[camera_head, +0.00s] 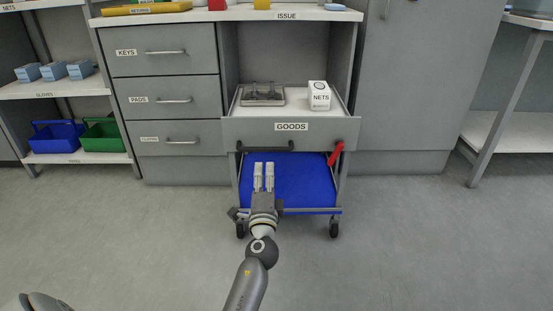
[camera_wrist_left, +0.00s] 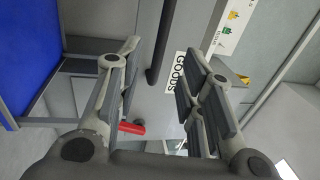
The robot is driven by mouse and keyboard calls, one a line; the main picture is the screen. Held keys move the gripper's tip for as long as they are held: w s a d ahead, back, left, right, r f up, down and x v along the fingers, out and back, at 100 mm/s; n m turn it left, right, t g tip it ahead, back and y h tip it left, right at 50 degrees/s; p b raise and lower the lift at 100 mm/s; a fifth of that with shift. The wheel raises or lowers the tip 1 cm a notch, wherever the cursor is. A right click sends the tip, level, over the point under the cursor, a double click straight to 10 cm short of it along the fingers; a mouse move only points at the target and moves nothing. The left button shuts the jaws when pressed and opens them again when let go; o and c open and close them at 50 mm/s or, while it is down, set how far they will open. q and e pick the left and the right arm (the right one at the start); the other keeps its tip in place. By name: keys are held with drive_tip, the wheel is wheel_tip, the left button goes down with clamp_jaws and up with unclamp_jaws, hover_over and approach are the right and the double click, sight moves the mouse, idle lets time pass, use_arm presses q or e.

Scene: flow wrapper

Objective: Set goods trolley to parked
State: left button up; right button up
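The goods trolley stands in the counter's open bay, with a grey upper tray labelled GOODS (camera_head: 291,127), a blue lower deck (camera_head: 305,183) and black castors. A dark handle bar (camera_head: 265,148) runs under the tray front at left, and a red lever (camera_head: 336,153) sits tilted at its right. My left gripper (camera_head: 264,170) is in front of the trolley, below the handle bar. In the left wrist view its fingers (camera_wrist_left: 172,62) are apart and empty; the handle bar (camera_wrist_left: 158,55) and red lever (camera_wrist_left: 132,128) show beyond them. My right gripper is not in view.
The tray carries a white NETS box (camera_head: 319,96) and a grey metal item (camera_head: 262,95). Closed drawers (camera_head: 165,87) stand left of the trolley, a grey cabinet (camera_head: 420,80) right. Blue and green baskets (camera_head: 100,136) sit on the left shelf. The floor in front is clear.

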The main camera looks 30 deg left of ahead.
sight(265, 149)
use_arm(q)
drive_tip(key=b+x, duration=0.1)
drive_tip(key=x, duration=0.9)
drive_tip(key=shift+w+a, duration=0.3)
drive_tip(key=shift+r, duration=0.1)
drive_tip(key=shift+c, duration=0.3)
clamp_jaws()
